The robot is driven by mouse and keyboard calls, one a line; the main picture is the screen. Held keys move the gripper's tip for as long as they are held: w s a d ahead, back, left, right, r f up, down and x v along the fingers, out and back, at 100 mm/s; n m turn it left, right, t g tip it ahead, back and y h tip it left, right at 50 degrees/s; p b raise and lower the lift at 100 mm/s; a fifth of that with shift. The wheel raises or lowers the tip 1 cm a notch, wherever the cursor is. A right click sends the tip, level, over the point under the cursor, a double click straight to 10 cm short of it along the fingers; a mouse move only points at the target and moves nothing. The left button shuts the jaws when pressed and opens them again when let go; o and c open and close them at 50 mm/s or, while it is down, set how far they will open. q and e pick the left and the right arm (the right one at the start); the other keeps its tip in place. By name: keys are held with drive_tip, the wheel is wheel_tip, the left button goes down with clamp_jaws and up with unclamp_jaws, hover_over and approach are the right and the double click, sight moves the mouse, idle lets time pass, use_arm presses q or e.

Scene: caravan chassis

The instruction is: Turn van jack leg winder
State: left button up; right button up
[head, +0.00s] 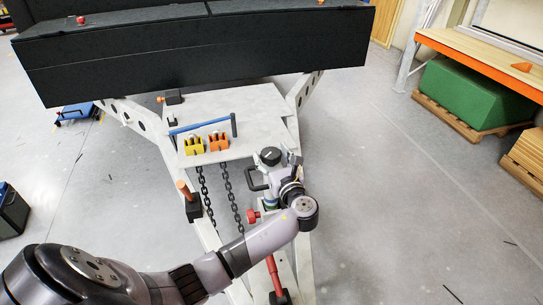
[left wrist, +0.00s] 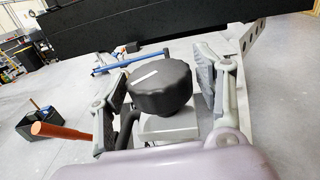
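The jack leg winder is a black, ridged round knob (head: 270,156) with a white mark on top. It sits on top of a grey post on the trailer frame. In the left wrist view the knob (left wrist: 160,86) stands upright between the two fingers of my left gripper (left wrist: 163,72). The fingers are open, one on each side, with a gap between each finger and the knob. In the head view my left gripper (head: 287,170) is beside the knob, partly hidden by its own wrist. My right gripper is not in view.
A black handle (head: 257,181) sticks out left of the post. Yellow (head: 194,146) and orange (head: 218,142) blocks and a blue bar (head: 200,125) lie on the frame plate. Chains (head: 206,194) hang below. An orange-handled part (head: 184,190) stands left.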

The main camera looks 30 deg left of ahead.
use_arm(q)
drive_tip(key=shift+o, duration=0.5)
drive_tip(key=shift+d, duration=0.1)
drive_tip(key=v, duration=1.2)
drive_tip(key=shift+f, duration=0.1)
